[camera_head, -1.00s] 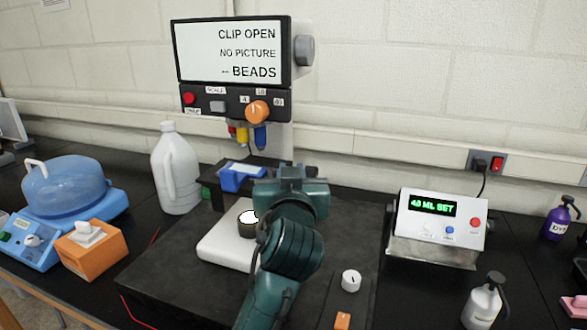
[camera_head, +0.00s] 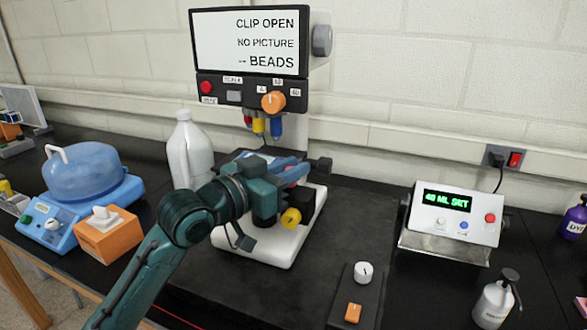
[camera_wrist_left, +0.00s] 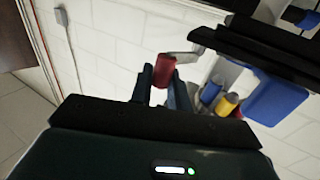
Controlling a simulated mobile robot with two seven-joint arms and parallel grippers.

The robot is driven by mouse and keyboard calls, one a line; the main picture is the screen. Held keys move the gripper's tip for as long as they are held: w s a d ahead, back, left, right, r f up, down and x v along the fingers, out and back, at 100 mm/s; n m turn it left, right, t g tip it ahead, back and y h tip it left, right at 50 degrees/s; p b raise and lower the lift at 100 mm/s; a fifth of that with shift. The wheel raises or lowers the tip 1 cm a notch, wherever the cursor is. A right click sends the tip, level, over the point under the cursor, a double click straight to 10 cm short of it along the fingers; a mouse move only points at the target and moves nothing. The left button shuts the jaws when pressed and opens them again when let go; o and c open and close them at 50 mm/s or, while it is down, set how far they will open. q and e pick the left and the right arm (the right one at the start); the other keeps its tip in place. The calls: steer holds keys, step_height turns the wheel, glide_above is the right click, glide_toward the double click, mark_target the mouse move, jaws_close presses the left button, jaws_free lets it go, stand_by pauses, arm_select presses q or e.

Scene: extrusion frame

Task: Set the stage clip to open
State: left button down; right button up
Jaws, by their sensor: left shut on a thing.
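The microscope stands on the dark bench, its white base (camera_head: 285,245) partly behind my arm. Its screen (camera_head: 250,43) reads "CLIP OPEN", "NO PICTURE" and "-- BEADS". My left gripper (camera_head: 292,174) is over the stage area. In the left wrist view its two fingers (camera_wrist_left: 163,78) are shut on a red cylindrical knob (camera_wrist_left: 163,68), which joins a thin grey metal lever (camera_wrist_left: 181,57). I take this lever to be the stage clip's. My gripper and wrist hide most of the stage in the head view. My right gripper is not in view.
Several coloured lenses (camera_head: 260,125) hang under the screen, close above the gripper. A yellow knob (camera_head: 291,217) is on the microscope. A white jug (camera_head: 190,150), an orange box (camera_head: 107,235) and a blue-lidded device (camera_head: 90,185) stand left. A dispenser (camera_head: 455,215) stands right.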

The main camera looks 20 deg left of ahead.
arm_select(q)
steer(key=shift+a+m+h, duration=0.1)
steer(key=shift+m+h, duration=0.2)
steer(key=shift+h, duration=0.2)
steer(key=c, duration=1.4)
jaws_free()
steer(key=shift+s, duration=0.15)
steer(key=v, duration=1.3)
steer(key=shift+a+r, duration=0.1)
steer(key=shift+r, duration=0.15)
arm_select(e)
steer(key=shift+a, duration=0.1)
